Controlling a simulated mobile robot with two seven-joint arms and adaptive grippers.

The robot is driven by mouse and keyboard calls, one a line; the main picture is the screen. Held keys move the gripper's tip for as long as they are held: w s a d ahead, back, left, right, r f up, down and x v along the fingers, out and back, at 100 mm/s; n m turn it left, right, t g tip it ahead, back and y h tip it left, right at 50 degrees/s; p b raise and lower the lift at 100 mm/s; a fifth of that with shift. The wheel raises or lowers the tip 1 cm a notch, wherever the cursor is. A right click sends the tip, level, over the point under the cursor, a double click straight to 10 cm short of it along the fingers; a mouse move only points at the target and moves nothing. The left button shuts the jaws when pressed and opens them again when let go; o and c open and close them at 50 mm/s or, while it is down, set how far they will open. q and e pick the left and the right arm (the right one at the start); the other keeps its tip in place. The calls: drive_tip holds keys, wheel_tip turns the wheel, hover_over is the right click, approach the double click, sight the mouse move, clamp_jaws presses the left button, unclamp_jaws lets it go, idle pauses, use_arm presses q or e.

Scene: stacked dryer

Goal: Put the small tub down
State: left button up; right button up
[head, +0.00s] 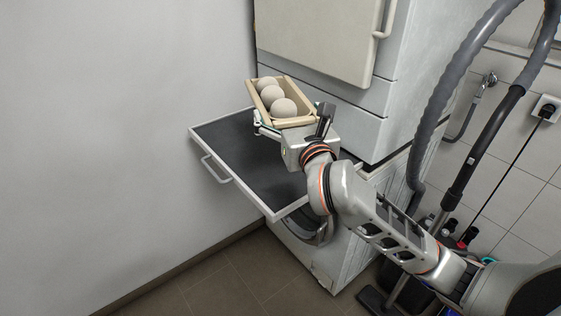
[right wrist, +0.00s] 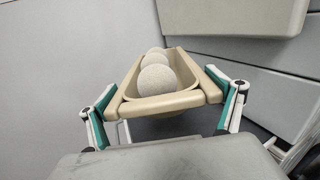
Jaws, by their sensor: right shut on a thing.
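The small tub (head: 297,121) is cream-coloured and holds several pale grey balls (head: 270,95). It also shows in the right wrist view (right wrist: 163,103), with its near end between the fingers. My right gripper (head: 285,128) is shut on the tub's near end. The tub is over the back part of the dark pull-out shelf (head: 240,150), close to the dryer front. Whether its underside touches the shelf cannot be told. My left gripper is not in view.
The white stacked dryer (head: 325,38) stands behind the shelf, with a washer door (head: 310,228) below. The shelf has a front handle (head: 216,170) and bare room at its front and left. A grey hose (head: 440,90) and a vacuum tube (head: 485,140) stand at the right.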

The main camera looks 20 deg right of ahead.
wheel_tip(320, 180, down, 17)
drive_tip(key=b, duration=0.3)
drive_tip(key=shift+f+b, duration=0.15)
drive_tip(key=shift+b, duration=0.2)
drive_tip(key=shift+f, duration=0.15)
drive_tip(key=o, duration=1)
drive_tip(key=shift+f, duration=0.15)
drive_tip(key=shift+c, duration=0.2)
